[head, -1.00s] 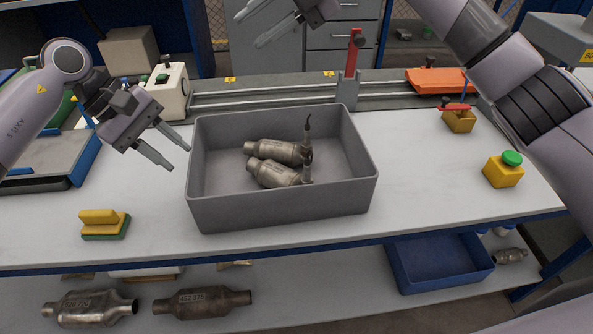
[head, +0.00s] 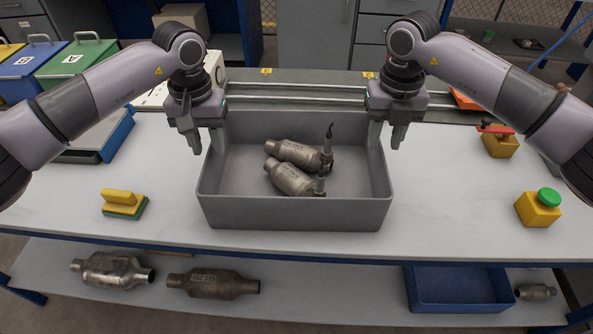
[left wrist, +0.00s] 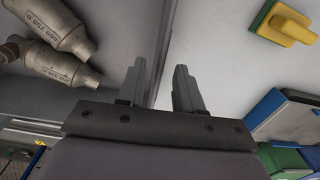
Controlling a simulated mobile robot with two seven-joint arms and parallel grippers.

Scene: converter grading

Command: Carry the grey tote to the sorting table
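The grey tote (head: 295,214) stands on the white table (head: 60,215), with two metal converters (head: 289,178) lying inside it. My left gripper (head: 207,150) points down over the tote's left wall, one finger outside and one inside. In the left wrist view, the open left gripper (left wrist: 160,68) has the tote wall (left wrist: 160,50) between its fingers, with gaps showing. My right gripper (head: 386,146) is at the right wall in the same way, fingers apart on either side of the rim. The sorting table cannot be identified for certain.
A yellow-green sponge block (head: 123,204) lies left of the tote. A yellow box with a green button (head: 538,208) stands at the right. Rails (head: 300,92) run behind the tote. A lower shelf holds converters (head: 213,284) and a blue bin (head: 460,287).

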